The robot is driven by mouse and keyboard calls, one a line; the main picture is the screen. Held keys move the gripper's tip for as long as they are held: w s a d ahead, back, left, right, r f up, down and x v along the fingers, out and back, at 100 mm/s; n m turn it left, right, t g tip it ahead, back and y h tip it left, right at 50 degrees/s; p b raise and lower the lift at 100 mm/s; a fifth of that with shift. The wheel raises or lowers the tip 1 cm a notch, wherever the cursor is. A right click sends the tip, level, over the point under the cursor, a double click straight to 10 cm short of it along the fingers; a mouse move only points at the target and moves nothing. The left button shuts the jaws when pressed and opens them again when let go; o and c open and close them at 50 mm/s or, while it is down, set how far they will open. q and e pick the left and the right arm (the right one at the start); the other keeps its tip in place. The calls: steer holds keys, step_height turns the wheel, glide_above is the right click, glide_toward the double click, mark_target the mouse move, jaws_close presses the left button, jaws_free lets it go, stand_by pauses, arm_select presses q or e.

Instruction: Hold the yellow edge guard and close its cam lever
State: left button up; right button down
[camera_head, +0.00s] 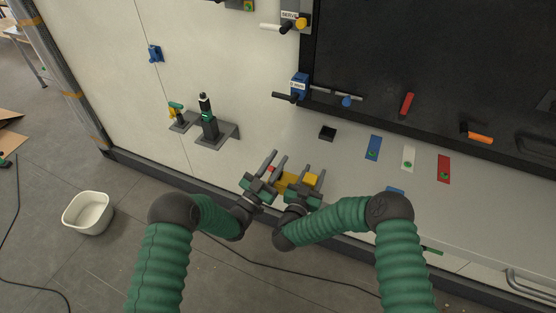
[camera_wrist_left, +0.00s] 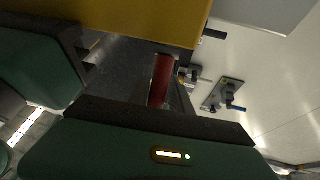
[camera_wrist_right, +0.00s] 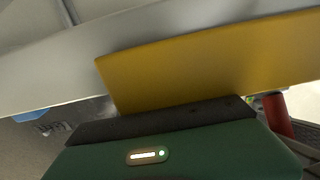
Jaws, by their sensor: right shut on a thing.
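The yellow edge guard (camera_head: 287,183) is at the edge of the grey ledge, in front of the white wall. It fills the top of the left wrist view (camera_wrist_left: 120,18) and spans the right wrist view (camera_wrist_right: 210,62). My right gripper (camera_head: 303,181) is shut on it. The red cam lever (camera_wrist_left: 160,80) shows beside the guard in the left wrist view, and at the right edge of the right wrist view (camera_wrist_right: 277,113). My left gripper (camera_head: 275,163) is open beside the guard's left end, its fingers near the lever. Whether they touch it is hidden.
A bracket (camera_head: 213,133) with a dark fixture sticks out of the wall at left. A white bin (camera_head: 88,212) stands on the floor.

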arm_select(q)
steer(key=shift+o, duration=1.2)
steer(key=shift+s, duration=0.15)
steer(key=v, duration=1.1)
steer(key=shift+s+a+f, duration=0.2)
steer(key=shift+a, duration=0.05)
arm_select(e)
steer(key=c, duration=0.8)
jaws_free()
steer(key=shift+s+a, duration=0.1)
